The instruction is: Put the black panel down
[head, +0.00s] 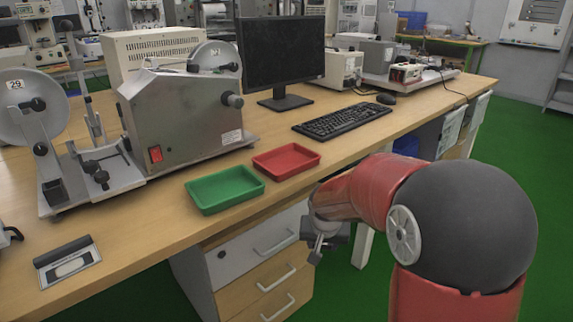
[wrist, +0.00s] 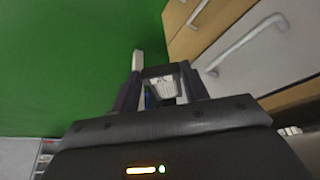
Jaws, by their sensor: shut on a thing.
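My gripper (head: 320,243) hangs in front of the desk's front edge, beside the drawer unit and below the desktop. In the wrist view my gripper (wrist: 163,82) points down past the drawers toward the green floor. It is shut on a small dark piece, which I take for the black panel (wrist: 160,71). Only its dark edge and a pale ribbed part show between the fingers; the rest is hidden. A flat grey plate with a black bar and a pale oval window (head: 68,264) lies on the desk at the front left.
A green tray (head: 225,207) and a red tray (head: 286,175) stand empty near the desk's front edge. Behind them are a grey machine (head: 185,120), a monitor (head: 283,52) and a keyboard (head: 341,120). The desktop between the flat plate and the green tray is clear.

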